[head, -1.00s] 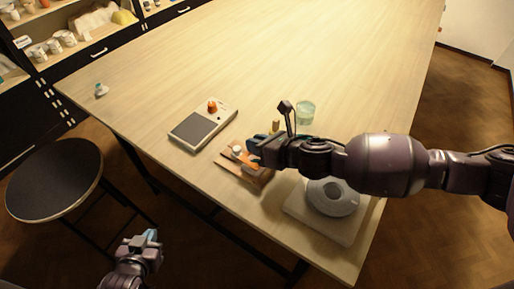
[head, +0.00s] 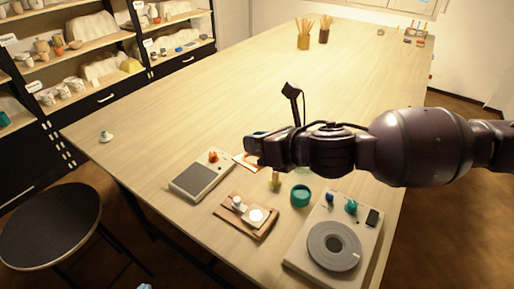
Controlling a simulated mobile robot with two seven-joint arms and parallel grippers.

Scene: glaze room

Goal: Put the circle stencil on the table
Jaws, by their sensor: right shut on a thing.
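My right gripper (head: 255,145) reaches in from the right over the middle of the table (head: 220,105). It is shut on a thin orange piece (head: 246,162), which looks like the circle stencil. The piece shows just below the fingers, above the table near the grey scale; most of it is hidden by the gripper, and I cannot tell whether it touches the table. Only a sliver of my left gripper (head: 145,286) shows at the bottom edge, so its jaws cannot be judged.
Near the gripper are a grey scale (head: 196,183) with an orange item on it, a wooden board (head: 234,224) with small white items, a teal ring-shaped pot (head: 300,196) and a wheel device (head: 310,252). A black stool (head: 48,225) stands left. The table's far middle is clear.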

